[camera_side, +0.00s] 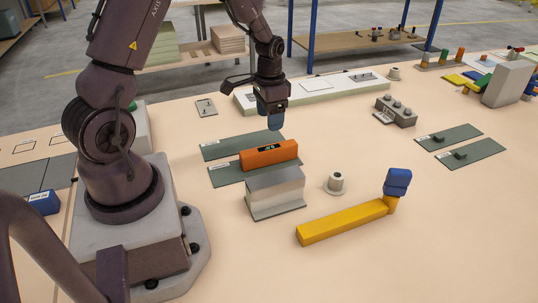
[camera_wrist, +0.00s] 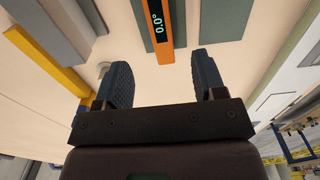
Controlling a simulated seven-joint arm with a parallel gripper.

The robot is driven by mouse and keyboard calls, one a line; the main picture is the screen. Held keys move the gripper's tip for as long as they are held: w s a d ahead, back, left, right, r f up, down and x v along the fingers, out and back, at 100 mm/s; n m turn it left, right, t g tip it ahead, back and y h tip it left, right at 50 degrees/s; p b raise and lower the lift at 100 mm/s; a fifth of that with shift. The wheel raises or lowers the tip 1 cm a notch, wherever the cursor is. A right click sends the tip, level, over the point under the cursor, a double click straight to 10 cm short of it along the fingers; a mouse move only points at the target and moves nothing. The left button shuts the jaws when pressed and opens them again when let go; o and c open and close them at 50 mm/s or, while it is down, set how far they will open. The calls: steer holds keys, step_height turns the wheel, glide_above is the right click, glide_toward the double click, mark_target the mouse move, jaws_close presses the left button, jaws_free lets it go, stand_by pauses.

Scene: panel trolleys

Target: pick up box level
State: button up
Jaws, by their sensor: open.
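The orange box level (camera_side: 268,155) lies on a dark green mat (camera_side: 226,173), its small dark display facing up. In the wrist view the box level (camera_wrist: 158,35) runs from the top edge down to a point just beyond my fingertips, and its display reads 0.0°. My gripper (camera_side: 275,122) is above and slightly behind the box level in the side view, pointing down, apart from it. In the wrist view my gripper (camera_wrist: 163,68) is open, with two dark pads and nothing between them; the box level's end lies between their lines.
A grey block (camera_side: 275,190) stands just in front of the box level. A white spool (camera_side: 336,182) and a yellow bar (camera_side: 343,222) with a blue handle (camera_side: 397,181) are to the right. A second green mat (camera_side: 242,145) lies behind. Bare table separates these from the mats at right.

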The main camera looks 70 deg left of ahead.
mark_target(268, 148)
step_height(268, 148, down, 13)
steer(key=shift+s+r, duration=0.15)
steer(key=shift+r, duration=0.05)
jaws_close()
stand_by(0.5)
steer(key=shift+r, duration=0.1)
steer(key=shift+r, duration=0.5)
steer(key=r, duration=0.2)
steer(key=shift+s+d+r, duration=0.15)
steer(key=shift+s+r, duration=0.05)
steer(key=shift+r, duration=0.2)
steer(key=s+d+r, duration=0.6)
steer(key=s+r, duration=0.3)
steer(key=s, duration=0.3)
steer(key=shift+d, duration=0.25)
